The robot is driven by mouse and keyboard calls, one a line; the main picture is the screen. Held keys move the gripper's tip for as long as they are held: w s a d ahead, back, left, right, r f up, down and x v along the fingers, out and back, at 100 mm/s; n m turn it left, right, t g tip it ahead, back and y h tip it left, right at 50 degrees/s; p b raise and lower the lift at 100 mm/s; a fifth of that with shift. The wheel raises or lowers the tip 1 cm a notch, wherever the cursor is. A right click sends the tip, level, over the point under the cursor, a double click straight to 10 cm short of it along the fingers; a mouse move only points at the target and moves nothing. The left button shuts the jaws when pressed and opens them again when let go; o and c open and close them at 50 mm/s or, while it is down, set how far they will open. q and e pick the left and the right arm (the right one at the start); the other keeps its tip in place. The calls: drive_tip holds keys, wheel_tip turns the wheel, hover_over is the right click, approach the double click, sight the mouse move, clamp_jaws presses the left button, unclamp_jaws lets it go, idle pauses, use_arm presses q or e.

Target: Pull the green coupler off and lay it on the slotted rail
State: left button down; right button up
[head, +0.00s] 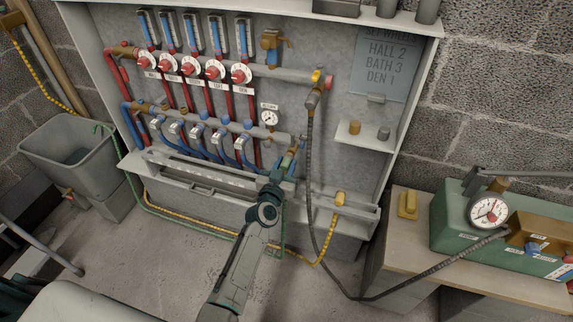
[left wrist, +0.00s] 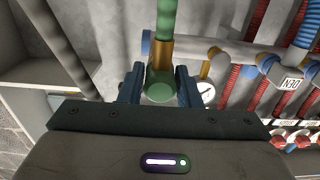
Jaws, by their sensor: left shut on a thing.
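The green coupler (left wrist: 160,88) is between the two blue fingers of my left gripper (left wrist: 159,95) in the left wrist view, with a brass fitting (left wrist: 159,55) and a green hose (left wrist: 167,18) right behind it. In the head view my left gripper (head: 286,164) is at the right end of the lower manifold, shut on the coupler, which is mostly hidden there. I cannot tell whether the coupler is still seated on the brass fitting. The slotted rail (head: 358,207) runs along the cabinet's lower front, below and beside the gripper. My right gripper is not in view.
A yellow coupler (head: 340,198) with a yellow hose sits on the rail's right part. A dark grey hose (head: 311,190) hangs just right of my gripper and runs to the green test pump (head: 455,222). A pressure gauge (head: 270,118) is close above the gripper.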

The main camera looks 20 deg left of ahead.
sight(284, 169)
use_arm(q)
drive_tip(key=shift+s, duration=0.2)
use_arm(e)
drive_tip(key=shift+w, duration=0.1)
use_arm(q)
drive_tip(key=shift+s, duration=2.05)
drive_tip(key=shift+s+a, duration=0.1)
drive_tip(key=shift+s, duration=0.7)
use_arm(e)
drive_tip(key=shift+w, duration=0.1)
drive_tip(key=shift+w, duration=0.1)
